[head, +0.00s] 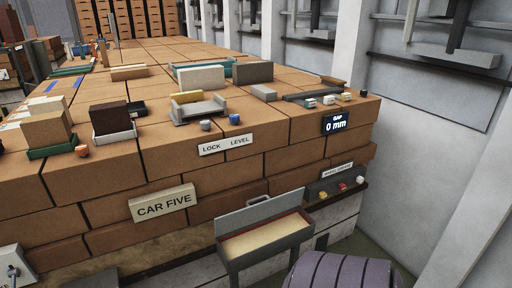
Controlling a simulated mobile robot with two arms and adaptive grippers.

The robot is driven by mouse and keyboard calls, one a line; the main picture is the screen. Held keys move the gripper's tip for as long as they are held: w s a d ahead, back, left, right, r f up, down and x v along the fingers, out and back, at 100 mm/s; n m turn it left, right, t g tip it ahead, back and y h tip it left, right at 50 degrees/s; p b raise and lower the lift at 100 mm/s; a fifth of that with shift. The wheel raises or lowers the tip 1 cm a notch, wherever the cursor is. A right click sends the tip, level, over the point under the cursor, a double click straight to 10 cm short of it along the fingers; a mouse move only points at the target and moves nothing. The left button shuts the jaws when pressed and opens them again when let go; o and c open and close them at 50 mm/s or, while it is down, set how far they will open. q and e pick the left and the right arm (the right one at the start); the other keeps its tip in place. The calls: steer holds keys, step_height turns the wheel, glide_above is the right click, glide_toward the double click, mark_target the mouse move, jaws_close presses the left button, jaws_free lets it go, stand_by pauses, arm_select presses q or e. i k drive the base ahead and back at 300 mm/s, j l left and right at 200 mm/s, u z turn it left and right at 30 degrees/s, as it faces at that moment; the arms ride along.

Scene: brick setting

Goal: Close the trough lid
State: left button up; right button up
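The trough (270,256) is a dark grey open box at the lower middle of the head view, in front of the brick stack. A pale, sand-coloured fill (265,238) shows inside it. Its grey lid (258,214) stands raised along the back edge, tilted up towards the bricks. A small handle (257,199) sits at the lid's upper edge. The trough is open, and nothing visible touches the lid. Neither of my grippers shows in this view.
A "CAR FIVE" sign (162,203) is on the bricks left of the trough. A small shelf (337,190) with coloured knobs is to its right. A purple ribbed rounded object (342,272) lies close at the lower right. Bricks and trays cover the top.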

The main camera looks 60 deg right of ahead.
mark_target(225, 224)
steer(key=z, duration=2.1)
